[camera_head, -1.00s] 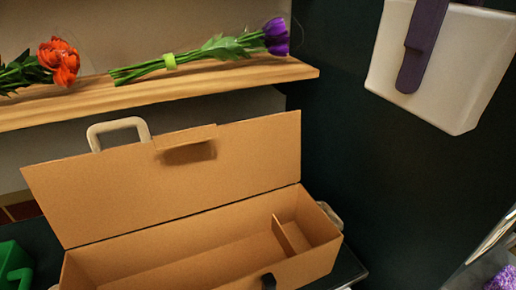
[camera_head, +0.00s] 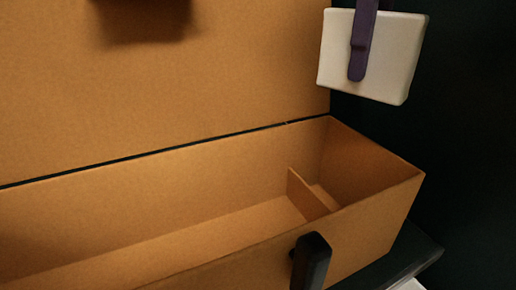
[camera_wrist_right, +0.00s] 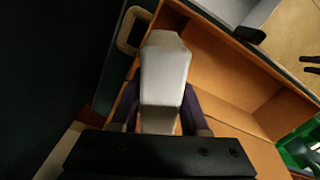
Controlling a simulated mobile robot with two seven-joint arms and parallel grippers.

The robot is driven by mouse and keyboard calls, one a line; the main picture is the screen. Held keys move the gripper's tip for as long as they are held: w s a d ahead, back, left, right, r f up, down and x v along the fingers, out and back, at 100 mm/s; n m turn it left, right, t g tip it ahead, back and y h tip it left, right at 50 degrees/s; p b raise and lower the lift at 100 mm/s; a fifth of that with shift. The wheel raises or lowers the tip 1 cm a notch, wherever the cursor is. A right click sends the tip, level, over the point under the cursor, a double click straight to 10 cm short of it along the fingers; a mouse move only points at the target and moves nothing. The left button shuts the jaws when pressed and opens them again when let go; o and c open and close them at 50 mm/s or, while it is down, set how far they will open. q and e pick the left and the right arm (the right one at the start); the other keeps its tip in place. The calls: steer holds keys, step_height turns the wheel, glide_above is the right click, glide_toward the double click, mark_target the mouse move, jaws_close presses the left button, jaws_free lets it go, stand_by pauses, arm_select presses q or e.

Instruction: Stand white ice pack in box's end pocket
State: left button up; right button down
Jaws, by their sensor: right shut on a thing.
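The white ice pack (camera_head: 395,55) is a pale block held upright, slightly tilted, above the right end of the brown cardboard box (camera_head: 385,205). My right gripper (camera_head: 362,45) is shut on it, one purple finger showing across its near face. In the right wrist view the ice pack (camera_wrist_right: 165,70) sits between both purple fingers (camera_wrist_right: 160,118). The box is open. A short divider (camera_head: 307,195) marks off the end pocket (camera_head: 328,196) at its right end, and the pocket looks empty where visible. The pack is apart from the box. My left gripper is not in view.
The raised lid (camera_head: 200,80) stands along the box's back edge. A dark clip-like piece (camera_head: 311,262) is at the front wall. A dark table edge (camera_head: 425,255) shows right of the box. A pale handle (camera_wrist_right: 130,28) shows in the wrist view.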

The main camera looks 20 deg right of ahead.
steer(key=b, duration=0.3)
glide_toward(345, 189)
steer(key=s+a, duration=0.1)
steer(key=s+a+f, duration=0.1)
steer(key=a, duration=0.1)
steer(key=shift+s+a+f, duration=0.15)
steer(key=f, duration=0.3)
steer(key=f+b, duration=0.1)
steer(key=f, duration=0.1)
steer(key=shift+d+f, duration=0.5)
steer(key=shift+f, duration=0.1)
steer(key=shift+c, duration=2.1)
jaws_free()
steer(key=shift+b, duration=0.3)
steer(key=r, duration=0.1)
steer(key=r+p, duration=0.1)
steer(key=r, duration=0.1)
steer(key=a+r, duration=0.1)
steer(key=shift+w+r, duration=0.2)
steer(key=shift+w, duration=0.1)
steer(key=shift+s+r+p, duration=0.15)
steer(key=shift+r+p, duration=1)
steer(key=shift+r, duration=2.95)
